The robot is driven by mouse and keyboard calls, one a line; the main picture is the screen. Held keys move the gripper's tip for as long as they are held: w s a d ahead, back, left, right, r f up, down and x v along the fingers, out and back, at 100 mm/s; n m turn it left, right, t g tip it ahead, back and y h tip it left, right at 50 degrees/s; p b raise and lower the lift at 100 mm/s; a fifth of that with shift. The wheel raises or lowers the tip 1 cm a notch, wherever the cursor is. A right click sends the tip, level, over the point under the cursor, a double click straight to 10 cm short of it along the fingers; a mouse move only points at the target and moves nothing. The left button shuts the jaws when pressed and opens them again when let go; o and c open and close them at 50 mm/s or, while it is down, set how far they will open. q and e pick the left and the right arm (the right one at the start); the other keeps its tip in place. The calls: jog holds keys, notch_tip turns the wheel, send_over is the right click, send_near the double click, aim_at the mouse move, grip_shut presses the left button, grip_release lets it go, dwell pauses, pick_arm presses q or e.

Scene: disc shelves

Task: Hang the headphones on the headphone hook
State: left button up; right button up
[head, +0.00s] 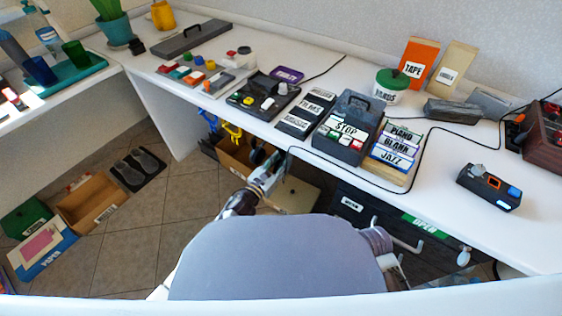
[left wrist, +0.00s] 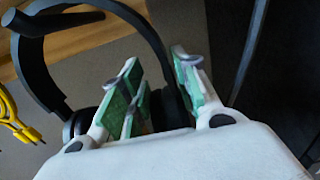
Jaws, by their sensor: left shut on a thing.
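The black headphones (left wrist: 32,72) fill the upper left of the left wrist view, with the band arching and a round ear cup (left wrist: 76,124) low at left. My left gripper (left wrist: 156,62) is shut on one side of the band, between its green-padded fingers. A dark rod with a rounded end (left wrist: 22,22), possibly the headphone hook, lies at the band's upper left; whether the band rests on it I cannot tell. In the head view, my left gripper (head: 270,168) is below the desk's front edge, with a dark part of the headphones (head: 257,155) beside it. My right gripper is not in view.
The white desk (head: 330,75) overhangs the gripper's area and carries labelled boxes and gadgets. Yellow hanging items (head: 232,131) and a brown box (head: 233,157) are close to the left. A dark drawer unit (head: 348,203) stands to the right.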

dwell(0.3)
pick_arm(q)
jog(key=o, duration=1.2)
jog(key=shift+v, duration=6)
